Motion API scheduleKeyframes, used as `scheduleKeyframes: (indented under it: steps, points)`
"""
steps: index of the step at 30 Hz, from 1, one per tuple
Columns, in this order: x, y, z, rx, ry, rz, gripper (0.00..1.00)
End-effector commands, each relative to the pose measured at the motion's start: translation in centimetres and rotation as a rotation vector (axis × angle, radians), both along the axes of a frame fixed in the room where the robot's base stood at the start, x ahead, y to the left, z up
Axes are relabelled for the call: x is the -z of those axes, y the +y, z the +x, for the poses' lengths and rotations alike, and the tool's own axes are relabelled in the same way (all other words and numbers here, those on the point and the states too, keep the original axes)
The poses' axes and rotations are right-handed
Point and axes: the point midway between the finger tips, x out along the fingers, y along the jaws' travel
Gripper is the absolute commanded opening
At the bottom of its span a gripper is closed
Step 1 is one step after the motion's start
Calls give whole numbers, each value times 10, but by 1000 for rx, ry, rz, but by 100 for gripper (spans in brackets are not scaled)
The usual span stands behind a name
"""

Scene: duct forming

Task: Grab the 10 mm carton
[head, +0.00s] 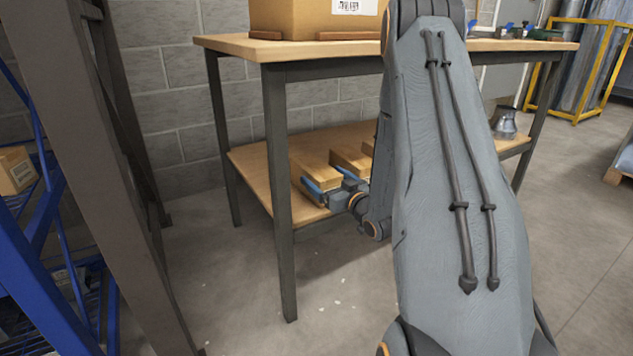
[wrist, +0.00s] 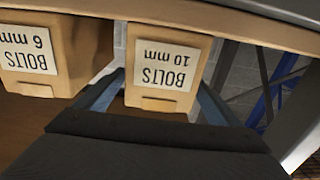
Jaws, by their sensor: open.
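The 10 mm carton is a tan box labelled "BOLTS 10 mm" (wrist: 165,70), seen upside down in the wrist view. In the head view, the 10 mm carton (head: 314,166) is the left one on the lower shelf of the workbench. My gripper (head: 327,179) is open at the front of this carton, its blue fingers on either side. In the wrist view my gripper (wrist: 160,92) has one finger along each side of the carton; whether they touch it cannot be told.
A carton labelled "BOLTS 6 mm" (wrist: 35,58) stands close beside the left finger in the wrist view. The bench's wooden lower shelf (head: 256,178) and metal leg (head: 281,220) are near my arm. A large box (head: 300,18) sits on the bench top.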

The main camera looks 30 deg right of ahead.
Motion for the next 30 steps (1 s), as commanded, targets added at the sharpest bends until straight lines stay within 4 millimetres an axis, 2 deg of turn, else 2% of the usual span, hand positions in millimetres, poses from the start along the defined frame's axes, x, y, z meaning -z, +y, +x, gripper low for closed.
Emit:
scheduleKeyframes:
  steps: [3,9,17,26,27,30]
  points:
    - [6,1,15,-1,0,0,88]
    - [6,1,39,2,-1,-1,88]
    - [4,0,41,4,1,0,87]
    - [4,0,41,4,1,0,36]
    - [4,-1,41,4,-1,0,32]
    - [4,-1,41,5,-1,0,32]
